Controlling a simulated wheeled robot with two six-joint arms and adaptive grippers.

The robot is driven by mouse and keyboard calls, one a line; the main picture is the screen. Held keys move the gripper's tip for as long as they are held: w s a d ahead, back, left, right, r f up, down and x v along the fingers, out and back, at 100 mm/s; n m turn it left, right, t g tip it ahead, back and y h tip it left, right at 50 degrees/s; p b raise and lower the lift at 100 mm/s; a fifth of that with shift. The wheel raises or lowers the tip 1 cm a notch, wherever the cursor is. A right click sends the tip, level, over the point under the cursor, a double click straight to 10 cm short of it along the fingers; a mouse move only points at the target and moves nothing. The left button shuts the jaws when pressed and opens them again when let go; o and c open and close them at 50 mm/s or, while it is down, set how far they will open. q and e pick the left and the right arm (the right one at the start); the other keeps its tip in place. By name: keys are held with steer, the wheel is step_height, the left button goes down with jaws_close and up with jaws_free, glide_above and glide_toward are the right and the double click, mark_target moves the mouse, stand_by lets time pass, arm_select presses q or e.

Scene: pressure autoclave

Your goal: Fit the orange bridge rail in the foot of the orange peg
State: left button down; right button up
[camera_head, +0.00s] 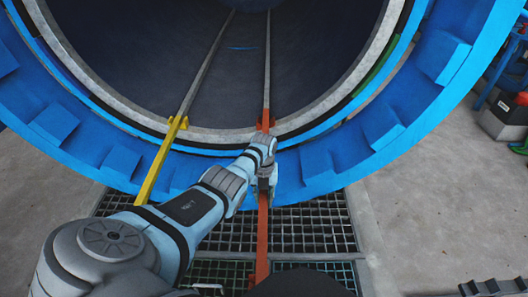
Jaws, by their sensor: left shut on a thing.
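The orange bridge rail (262,240) runs lengthwise over the floor grating, from the bottom of the picture up to my left gripper. My left gripper (264,188) is shut on this rail near its far end. The orange peg (265,119) stands at the front lip of the autoclave, at the end of the right inner rail, just beyond my gripper. My wrist and gripper cover the rail's far end and the peg's foot, so I cannot tell whether they touch. My right gripper is not in view.
A yellow bridge rail (157,165) reaches a yellow peg (177,124) on the left. The blue autoclave ring (330,157) surrounds the dark opening. The floor grating (315,225) lies below.

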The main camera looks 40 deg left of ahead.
arm_select(q)
steer(key=shift+f+b, duration=1.15)
steer(key=shift+f, duration=0.05)
steer(key=shift+r, duration=0.1)
stand_by(0.5)
steer(key=shift+r+p, duration=1.4)
steer(key=shift+p, duration=0.05)
steer(key=shift+f, duration=0.1)
steer(key=shift+w+f+b, duration=0.1)
steer(key=shift+f+b, duration=0.15)
steer(key=shift+b, duration=0.5)
steer(key=shift+r, duration=0.1)
